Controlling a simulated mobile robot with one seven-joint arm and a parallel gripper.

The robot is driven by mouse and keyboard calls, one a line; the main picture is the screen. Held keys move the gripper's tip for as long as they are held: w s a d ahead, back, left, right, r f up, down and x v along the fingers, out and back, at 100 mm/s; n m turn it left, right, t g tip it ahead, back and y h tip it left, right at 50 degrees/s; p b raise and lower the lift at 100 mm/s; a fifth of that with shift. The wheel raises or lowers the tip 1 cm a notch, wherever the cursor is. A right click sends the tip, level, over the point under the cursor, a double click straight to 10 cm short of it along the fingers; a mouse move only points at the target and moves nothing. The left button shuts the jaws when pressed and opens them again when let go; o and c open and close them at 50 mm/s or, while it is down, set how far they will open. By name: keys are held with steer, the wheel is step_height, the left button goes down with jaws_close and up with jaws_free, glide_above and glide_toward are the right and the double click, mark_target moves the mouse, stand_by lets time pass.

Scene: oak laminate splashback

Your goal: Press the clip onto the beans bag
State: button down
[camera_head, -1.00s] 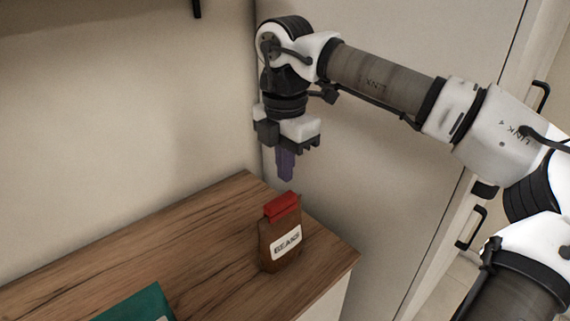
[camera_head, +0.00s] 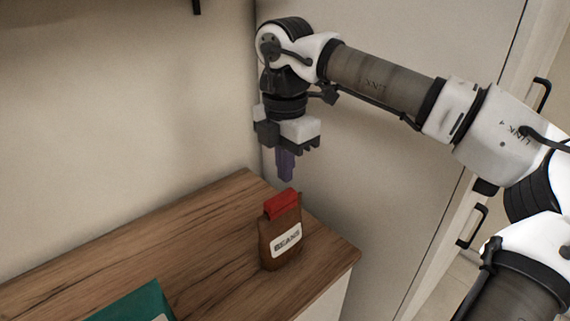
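The brown beans bag (camera_head: 279,247), with a white BEANS label, stands upright near the right end of the wooden counter. A red clip (camera_head: 282,204) sits across the top of the bag; how firmly it grips cannot be told. My gripper (camera_head: 286,165) hangs pointing down just above and behind the clip in the picture. Its purple fingers look close together, with a small gap of background between their tips and the clip. I see nothing held between them, but whether they are fully shut cannot be told.
The wooden counter (camera_head: 190,240) ends just right of the bag. A teal object (camera_head: 135,304) lies at the front left. A wall stands behind, and pale cabinet doors with dark handles (camera_head: 473,226) are at the right. The counter's middle is clear.

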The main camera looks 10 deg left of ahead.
mark_target(285, 194)
steer(key=shift+f+b, duration=1.3)
steer(key=shift+f, duration=0.4)
steer(key=shift+r, duration=0.2)
step_height(285, 194, up, 7)
steer(key=p, duration=0.5)
steer(key=shift+f, duration=0.15)
